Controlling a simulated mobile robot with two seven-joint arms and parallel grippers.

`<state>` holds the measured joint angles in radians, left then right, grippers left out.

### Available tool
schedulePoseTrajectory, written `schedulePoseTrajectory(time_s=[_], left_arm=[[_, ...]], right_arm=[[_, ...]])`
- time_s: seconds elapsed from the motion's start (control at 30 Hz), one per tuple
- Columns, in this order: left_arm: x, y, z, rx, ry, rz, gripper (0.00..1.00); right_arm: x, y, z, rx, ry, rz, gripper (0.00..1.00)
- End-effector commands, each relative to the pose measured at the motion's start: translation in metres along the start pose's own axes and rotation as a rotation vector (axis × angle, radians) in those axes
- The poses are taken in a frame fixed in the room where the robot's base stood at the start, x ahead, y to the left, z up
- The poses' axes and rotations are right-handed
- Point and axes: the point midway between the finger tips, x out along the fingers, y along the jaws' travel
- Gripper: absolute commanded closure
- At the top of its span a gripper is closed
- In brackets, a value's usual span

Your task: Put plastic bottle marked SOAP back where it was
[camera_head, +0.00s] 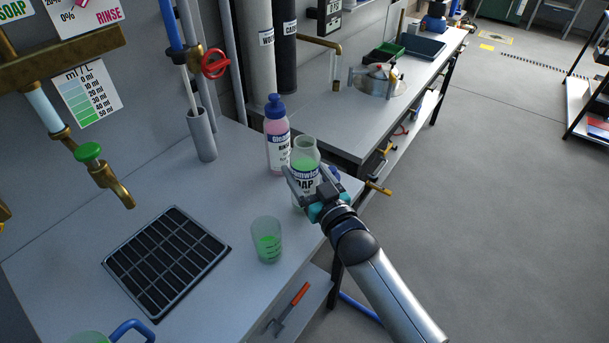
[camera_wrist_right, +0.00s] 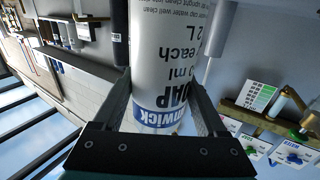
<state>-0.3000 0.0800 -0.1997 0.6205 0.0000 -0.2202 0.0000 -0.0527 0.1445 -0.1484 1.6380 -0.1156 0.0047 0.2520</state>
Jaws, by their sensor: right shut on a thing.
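The SOAP bottle (camera_head: 305,160), clear with green liquid and a white label, is upright with an open, uncapped neck, near the bench's right edge. My right gripper (camera_head: 313,186) comes in from the lower right and is shut on it. In the right wrist view the bottle's label (camera_wrist_right: 165,70) fills the space between the two fingers. Whether the bottle's base touches the bench is hard to tell. A small blue thing (camera_head: 335,173), perhaps a cap, is partly hidden behind my gripper. My left gripper is not in view.
A pink bottle with a blue cap (camera_head: 276,135) stands close behind the SOAP bottle. A beaker with green liquid (camera_head: 267,240) stands in front. A black drain grate (camera_head: 166,262) is at left. Brass taps (camera_head: 112,186) hang above the bench. Bare bench (camera_head: 225,190) lies between.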

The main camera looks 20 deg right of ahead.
Motion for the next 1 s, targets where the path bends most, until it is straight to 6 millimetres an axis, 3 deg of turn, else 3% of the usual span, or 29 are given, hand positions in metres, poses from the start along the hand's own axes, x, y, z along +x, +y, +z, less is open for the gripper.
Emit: schedulePoseTrajectory(time_s=[0.5, 0.53, 0.73, 1.0], left_arm=[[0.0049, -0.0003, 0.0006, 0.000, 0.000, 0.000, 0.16], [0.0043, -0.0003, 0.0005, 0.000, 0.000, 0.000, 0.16], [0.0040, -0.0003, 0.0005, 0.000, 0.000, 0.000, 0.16], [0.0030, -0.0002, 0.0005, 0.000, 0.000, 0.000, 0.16]], right_arm=[[0.0007, 0.0001, 0.0094, -0.001, 0.007, 0.000, 1.00], [0.0002, 0.0001, 0.0105, -0.001, 0.002, 0.000, 0.22], [0.0002, 0.0001, 0.0101, -0.001, 0.002, 0.000, 0.00], [0.0002, 0.0001, 0.0084, -0.001, 0.002, 0.000, 0.00]])
